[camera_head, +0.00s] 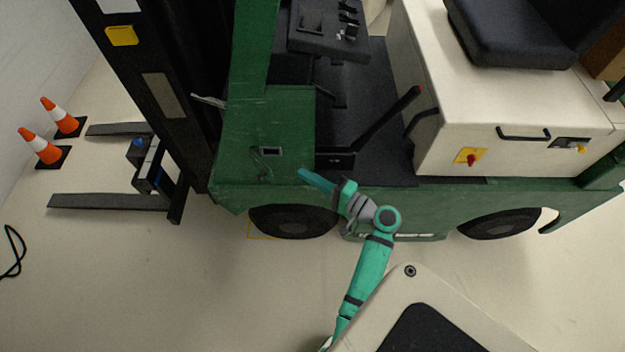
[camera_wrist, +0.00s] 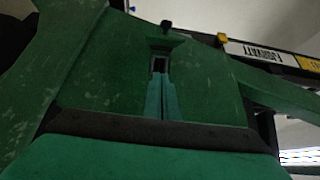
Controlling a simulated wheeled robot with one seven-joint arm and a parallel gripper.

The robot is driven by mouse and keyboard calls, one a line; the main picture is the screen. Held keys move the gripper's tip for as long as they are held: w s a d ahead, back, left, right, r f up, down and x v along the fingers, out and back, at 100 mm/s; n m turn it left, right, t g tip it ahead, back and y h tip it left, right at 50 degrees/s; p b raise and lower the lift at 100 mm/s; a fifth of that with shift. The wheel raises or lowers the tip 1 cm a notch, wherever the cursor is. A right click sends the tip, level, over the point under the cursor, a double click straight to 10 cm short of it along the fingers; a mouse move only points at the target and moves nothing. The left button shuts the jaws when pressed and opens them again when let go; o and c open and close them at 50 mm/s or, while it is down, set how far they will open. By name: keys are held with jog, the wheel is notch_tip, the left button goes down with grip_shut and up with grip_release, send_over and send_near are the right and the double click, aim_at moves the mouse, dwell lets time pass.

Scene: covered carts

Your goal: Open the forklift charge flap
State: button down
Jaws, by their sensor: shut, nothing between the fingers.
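The green forklift (camera_head: 400,205) stands across the head view. A small dark rectangular recess (camera_head: 271,151) shows in its green front body panel; a thin dark loop shows just below it. In the wrist view the recess (camera_wrist: 159,65) is a dark slot. A small green piece (camera_wrist: 166,41), which looks like the charge flap, juts out above it, with a black knob at the top. How far the flap is open I cannot tell. My gripper (camera_head: 302,172) is shut and empty, close in front of the panel. In the wrist view its teal fingers (camera_wrist: 161,82) partly cover the slot.
The black mast (camera_head: 160,90) and forks (camera_head: 110,203) are at the left, with two orange cones (camera_head: 42,147) beyond. A front wheel (camera_head: 292,221) is below the panel. A lever (camera_head: 385,120) rises behind my gripper. Open floor lies at the lower left.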

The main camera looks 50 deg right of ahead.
jog(key=w+a, duration=0.4)
jog(key=w, duration=0.2)
jog(key=shift+a, duration=0.35)
jog(key=shift+a+f, duration=0.1)
jog(key=shift+a, duration=0.05)
